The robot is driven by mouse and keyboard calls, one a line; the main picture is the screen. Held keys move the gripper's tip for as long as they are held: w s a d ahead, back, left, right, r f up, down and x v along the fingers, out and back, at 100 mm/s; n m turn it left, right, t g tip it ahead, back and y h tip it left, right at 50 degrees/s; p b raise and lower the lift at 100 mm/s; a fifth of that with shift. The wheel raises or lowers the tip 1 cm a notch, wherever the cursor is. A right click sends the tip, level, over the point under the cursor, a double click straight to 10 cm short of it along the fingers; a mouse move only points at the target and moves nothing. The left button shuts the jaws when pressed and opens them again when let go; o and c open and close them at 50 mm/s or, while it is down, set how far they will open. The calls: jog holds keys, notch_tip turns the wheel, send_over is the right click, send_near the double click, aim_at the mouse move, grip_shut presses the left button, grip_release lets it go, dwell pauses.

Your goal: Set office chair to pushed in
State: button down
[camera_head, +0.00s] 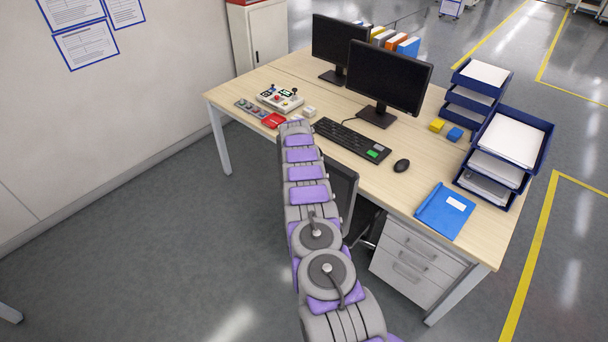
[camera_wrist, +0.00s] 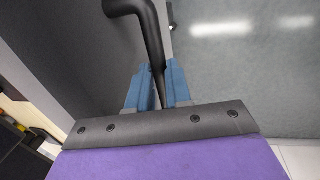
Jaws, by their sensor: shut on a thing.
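The office chair (camera_head: 345,188) is at the desk's near side, mostly hidden behind my arm. Its dark backrest edge shows right of the arm, and part of its dark base shows low beside the drawers. In the wrist view a black curved chair bar (camera_wrist: 150,32) runs down between the blue fingers of my gripper (camera_wrist: 161,82). My gripper is shut on this bar. A dark grey chair panel (camera_wrist: 75,45) fills the left of that view. In the head view my gripper is hidden beyond the arm. How far the seat is under the desk cannot be told.
The wooden desk (camera_head: 262,84) carries two monitors (camera_head: 388,78), a keyboard (camera_head: 350,139), a control box (camera_head: 280,99) and blue trays (camera_head: 512,140). A white drawer unit (camera_head: 415,262) stands under its right side. The floor (camera_head: 150,250) at left is clear up to the wall.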

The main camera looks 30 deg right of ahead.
jog(key=shift+d+r, duration=0.1)
jog(key=shift+d, duration=0.1)
jog(key=c, duration=1.1)
grip_release()
jog(key=shift+d, duration=0.2)
jog(key=shift+o, duration=0.2)
jog(key=shift+w+a, duration=0.1)
jog(key=shift+a, duration=0.1)
jog(key=a+r+p, duration=0.1)
jog(key=a+r, duration=0.2)
jog(key=r, duration=1.3)
jog(key=shift+s+r, duration=0.35)
jog(key=shift+s, duration=0.1)
jog(key=shift+a, duration=0.1)
